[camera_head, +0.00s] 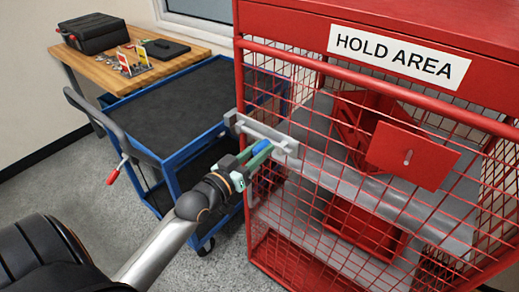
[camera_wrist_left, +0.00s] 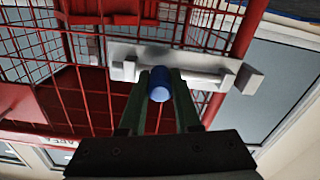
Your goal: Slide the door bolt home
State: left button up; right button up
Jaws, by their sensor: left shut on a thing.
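The door bolt (camera_head: 268,131) is a light grey bar on a grey plate on the mesh door of the red cage (camera_head: 376,75). It also shows in the wrist view (camera_wrist_left: 205,75), with a grey end block (camera_wrist_left: 249,78) by the red post. I cannot tell whether the bar's tip sits in that block. The bolt's blue knob (camera_wrist_left: 160,88) is between the fingers of my left gripper (camera_wrist_left: 161,88), which is shut on it. In the head view the gripper (camera_head: 257,154) reaches the bolt from the lower left and partly hides the knob (camera_head: 261,148). My right gripper is not in view.
A blue cart (camera_head: 168,152) with a dark top stands left of the cage, close to my left forearm. A wooden bench (camera_head: 95,67) with a black case (camera_head: 91,32) stands behind. Inside the cage are grey shelves and red parts. The floor at left is clear.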

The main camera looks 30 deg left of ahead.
pick_arm(q)
grip_shut()
dwell(0.8)
